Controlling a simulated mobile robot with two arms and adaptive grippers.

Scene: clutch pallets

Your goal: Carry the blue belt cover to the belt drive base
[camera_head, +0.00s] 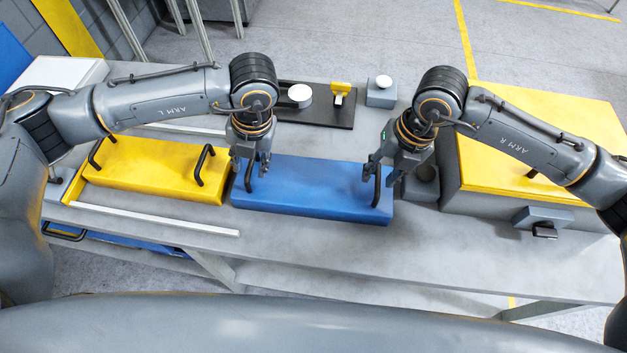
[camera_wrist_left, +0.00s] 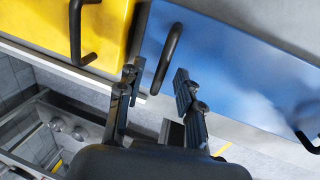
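The blue belt cover (camera_head: 310,192) lies flat on the grey workbench, with a black handle near each end. My left gripper (camera_head: 252,170) is over its left handle. In the left wrist view the fingers of my left gripper (camera_wrist_left: 155,82) stand apart on either side of the black handle (camera_wrist_left: 168,55) on the blue cover (camera_wrist_left: 235,75). My right gripper (camera_head: 383,174) is at the right handle (camera_head: 377,188), its fingers apart around it. A black plate (camera_head: 330,117) with a white disc and a yellow block, seemingly the belt drive base, lies behind the cover, partly hidden by my left arm.
A yellow cover (camera_head: 150,175) with two black handles lies just left of the blue one. A large yellow-topped box (camera_head: 530,150) stands at right. A grey block with a white knob (camera_head: 382,92) is at the back. The bench front (camera_head: 330,240) is clear.

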